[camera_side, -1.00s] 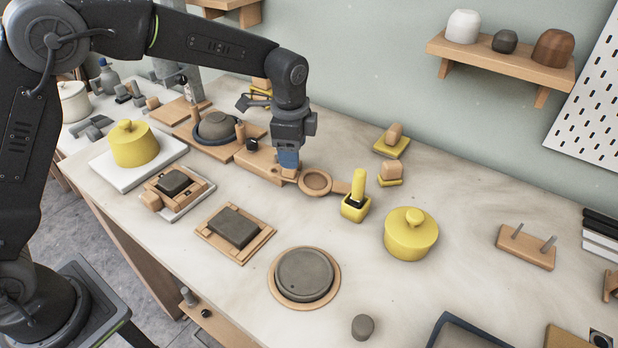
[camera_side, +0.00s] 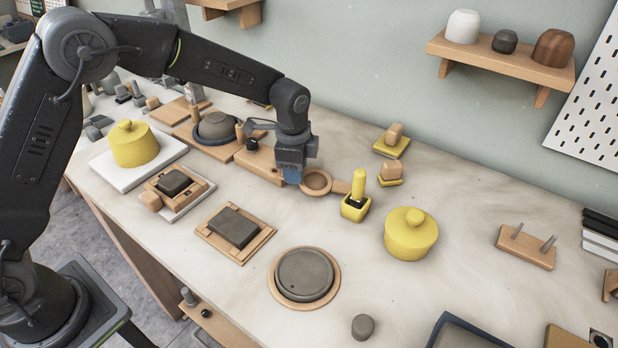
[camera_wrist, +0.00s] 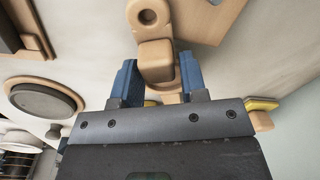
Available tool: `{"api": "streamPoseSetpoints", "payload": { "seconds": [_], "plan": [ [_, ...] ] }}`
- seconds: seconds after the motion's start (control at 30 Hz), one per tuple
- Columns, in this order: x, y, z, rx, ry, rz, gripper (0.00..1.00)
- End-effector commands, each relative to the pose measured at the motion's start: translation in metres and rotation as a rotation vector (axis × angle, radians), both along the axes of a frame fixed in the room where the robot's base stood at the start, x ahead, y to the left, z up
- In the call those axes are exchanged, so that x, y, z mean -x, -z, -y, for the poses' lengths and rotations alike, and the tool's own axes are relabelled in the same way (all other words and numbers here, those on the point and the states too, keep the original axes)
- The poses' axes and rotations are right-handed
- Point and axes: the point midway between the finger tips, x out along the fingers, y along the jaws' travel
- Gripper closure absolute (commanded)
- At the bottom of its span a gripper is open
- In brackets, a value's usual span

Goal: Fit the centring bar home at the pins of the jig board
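The likely centring bar (camera_wrist: 148,17) is a pale wooden piece with a round hole and a raised block grip (camera_wrist: 156,58), seen in the wrist view. I cannot tell any firm contact. The likely jig board (camera_side: 525,250) is a small wooden board with two upright grey pins, lying at the right of the table.
A wooden board (camera_side: 258,163) lies left of my gripper. Bare table surrounds the pinned board.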

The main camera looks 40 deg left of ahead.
Motion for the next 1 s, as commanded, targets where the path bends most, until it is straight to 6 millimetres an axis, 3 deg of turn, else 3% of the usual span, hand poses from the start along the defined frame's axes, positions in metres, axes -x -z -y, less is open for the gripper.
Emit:
{"api": "streamPoseSetpoints", "payload": {
  "seconds": [0.33, 0.73, 1.0],
  "plan": [
    [0.0, 0.0, 0.0, 0.0, 0.0, 0.0, 0.94],
    [0.0, -0.008, 0.0, 0.0, 0.0, 0.001, 0.94],
    [0.0, -0.046, -0.003, 0.0, -0.002, 0.005, 0.94]
  ]
}}
